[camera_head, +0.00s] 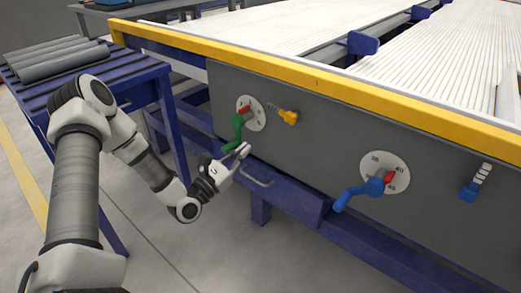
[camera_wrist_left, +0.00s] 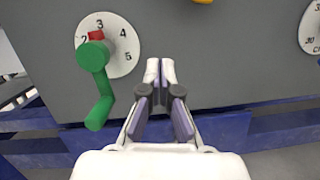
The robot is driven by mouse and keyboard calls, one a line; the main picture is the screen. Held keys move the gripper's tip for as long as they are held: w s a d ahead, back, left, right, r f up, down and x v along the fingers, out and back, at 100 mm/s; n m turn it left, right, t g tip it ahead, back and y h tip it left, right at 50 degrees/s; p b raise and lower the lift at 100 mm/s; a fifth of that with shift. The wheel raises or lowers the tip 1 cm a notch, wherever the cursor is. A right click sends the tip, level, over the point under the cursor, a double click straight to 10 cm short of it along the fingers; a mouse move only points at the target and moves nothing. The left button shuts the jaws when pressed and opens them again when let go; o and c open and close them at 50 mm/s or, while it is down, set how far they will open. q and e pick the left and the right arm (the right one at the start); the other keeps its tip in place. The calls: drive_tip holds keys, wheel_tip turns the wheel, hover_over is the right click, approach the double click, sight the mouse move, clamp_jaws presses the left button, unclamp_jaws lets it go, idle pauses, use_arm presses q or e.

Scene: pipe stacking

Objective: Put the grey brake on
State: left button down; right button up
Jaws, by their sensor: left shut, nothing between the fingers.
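My left gripper (camera_head: 242,150) is shut and empty in front of the grey side panel (camera_head: 310,139), low and just right of the green crank. In the left wrist view its fingertips (camera_wrist_left: 160,70) are close together, with the panel behind them and nothing held. A thin grey bar handle (camera_head: 258,178) shows just below the gripper in the head view, near the blue frame; I cannot tell whether it is the grey brake. It is not clearly visible in the wrist view. My right gripper is out of view.
The green crank (camera_head: 238,127) hangs left of the gripper on a numbered dial (camera_wrist_left: 122,45). A blue rack (camera_head: 120,88) with grey pipes (camera_head: 62,62) stands at left.

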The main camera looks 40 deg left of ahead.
sight(282, 112)
use_arm(q)
drive_tip(key=b+x, duration=0.3)
drive_tip(key=x, duration=0.7)
drive_tip(key=shift+d+b, duration=0.1)
drive_tip(key=shift+b, duration=0.2)
drive_tip(key=r, duration=0.4)
drive_tip(key=shift+s+d+r, duration=0.1)
drive_tip(key=shift+s+d, duration=0.15)
drive_tip(key=shift+d, duration=0.05)
drive_tip(key=shift+a+r+m+p, duration=0.15)
drive_tip(key=shift+m+p, duration=0.3)
drive_tip(key=shift+m, duration=0.45)
